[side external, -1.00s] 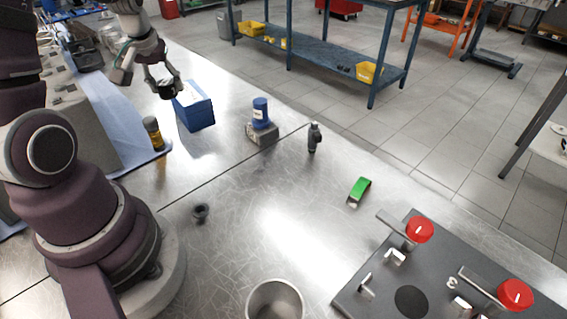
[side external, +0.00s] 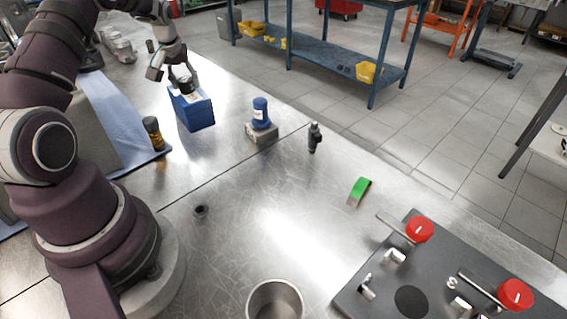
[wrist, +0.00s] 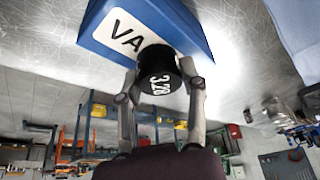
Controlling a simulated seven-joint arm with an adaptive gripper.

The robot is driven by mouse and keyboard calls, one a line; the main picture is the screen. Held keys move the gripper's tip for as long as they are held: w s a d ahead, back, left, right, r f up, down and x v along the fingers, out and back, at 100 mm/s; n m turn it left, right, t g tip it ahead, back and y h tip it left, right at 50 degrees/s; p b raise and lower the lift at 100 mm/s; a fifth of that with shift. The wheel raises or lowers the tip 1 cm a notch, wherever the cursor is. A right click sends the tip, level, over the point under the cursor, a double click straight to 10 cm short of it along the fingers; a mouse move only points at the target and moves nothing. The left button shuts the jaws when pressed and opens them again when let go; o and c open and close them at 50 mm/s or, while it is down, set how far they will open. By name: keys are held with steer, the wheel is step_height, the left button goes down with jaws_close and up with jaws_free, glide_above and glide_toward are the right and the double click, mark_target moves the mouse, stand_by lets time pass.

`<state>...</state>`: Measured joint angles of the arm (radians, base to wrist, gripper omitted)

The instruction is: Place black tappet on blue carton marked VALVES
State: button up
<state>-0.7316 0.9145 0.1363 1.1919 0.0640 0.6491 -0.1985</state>
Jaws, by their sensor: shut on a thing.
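The blue carton (side external: 197,114) stands on the metal bench at the upper left of the side view. In the wrist view the carton (wrist: 180,22) fills the top, with a white label showing "VA" before the tappet covers the rest. In the side view the tappet is at the carton's top. I cannot tell whether it touches the carton.
A dark bottle with a yellow band (side external: 154,133) stands left of the carton. A small dark ring-like part (side external: 200,211) and a green item (side external: 360,190) lie nearer.

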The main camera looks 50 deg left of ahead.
steer(key=shift+f, duration=0.1)
steer(key=o, duration=1.2)
steer(key=shift+c, duration=0.2)
steer(key=v, duration=1.2)
steer(key=d+r+m+t+h, duration=0.1)
steer(key=d+r+m, duration=0.15)
steer(key=d, duration=0.55)
steer(key=d+r+m+t+h, duration=0.1)
steer(key=d+r+m, duration=0.15)
steer(key=d, duration=0.55)
steer(key=s+d+f+m+t+h, duration=0.1)
steer(key=s+d+f+m, duration=0.2)
steer(key=s+d+m, duration=0.2)
steer(key=s+d, duration=0.3)
steer(key=d, duration=0.2)
steer(key=shift+s+d+m+h, duration=0.15)
steer(key=shift+s+m+h, duration=0.15)
steer(key=shift+s+m, duration=0.1)
steer(key=shift+w, duration=0.1)
